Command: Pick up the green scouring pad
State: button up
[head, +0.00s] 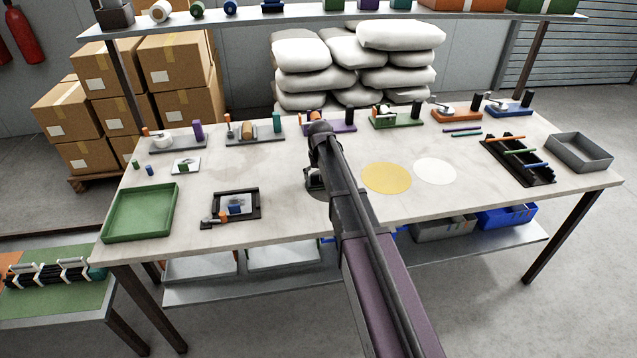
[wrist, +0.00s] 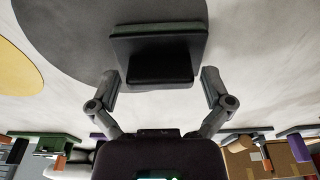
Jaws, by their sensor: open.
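My gripper (wrist: 161,80) is open in the wrist view, with one finger on each side of a dark rectangular block (wrist: 160,48). The near end of the block lies between the fingertips, and gaps show on both sides. In the head view my gripper (head: 315,180) is low over the grey disc, and my arm hides most of that spot.
A yellow disc (head: 386,178) and a white disc (head: 435,171) lie to the right on the table (head: 280,225). A green tray (head: 140,212) and a black frame (head: 231,207) stand left. A black rack (head: 518,160) and a grey bin (head: 579,153) stand right. Fixtures line the back.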

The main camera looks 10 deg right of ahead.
jog(key=c, duration=1)
jog(key=shift+o, duration=0.2)
jog(key=shift+r, duration=0.15)
notch_tip(320, 180, up, 4)
jog(key=p, duration=0.4)
jog(key=shift+f, duration=0.25)
jog(key=s+d, duration=0.1)
jog(key=s, duration=0.4)
jog(key=s+d, duration=0.2)
jog(key=s, duration=0.3)
jog(key=s+d+r+p, duration=0.1)
jog(key=s, duration=0.4)
jog(key=shift+s+d+r, duration=0.1)
jog(key=shift+s+d, duration=0.1)
